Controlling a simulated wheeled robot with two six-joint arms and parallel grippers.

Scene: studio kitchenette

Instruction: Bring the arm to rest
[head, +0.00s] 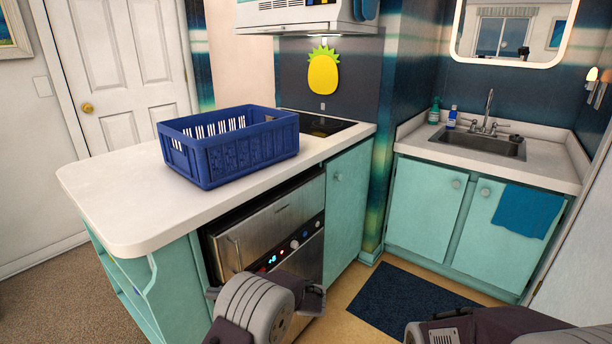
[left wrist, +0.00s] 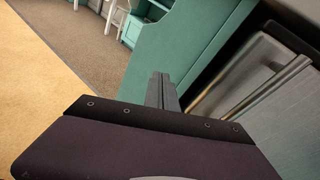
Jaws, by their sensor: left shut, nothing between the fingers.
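My left arm (head: 258,305) is folded low at the bottom of the head view, in front of the steel appliance. My left gripper (left wrist: 161,80) shows in the left wrist view with its two fingers together and nothing between them. It points past the teal cabinet side, apart from any object. Part of my right arm (head: 480,328) shows at the lower right of the head view; its gripper is out of view.
A blue basket (head: 225,150) stands on the white counter (head: 110,200). The steel appliance (head: 265,232) sits under it, close to my left arm. A dark mat (head: 410,300) lies on the floor before the sink cabinet (head: 425,205). A blue towel (head: 527,210) hangs there.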

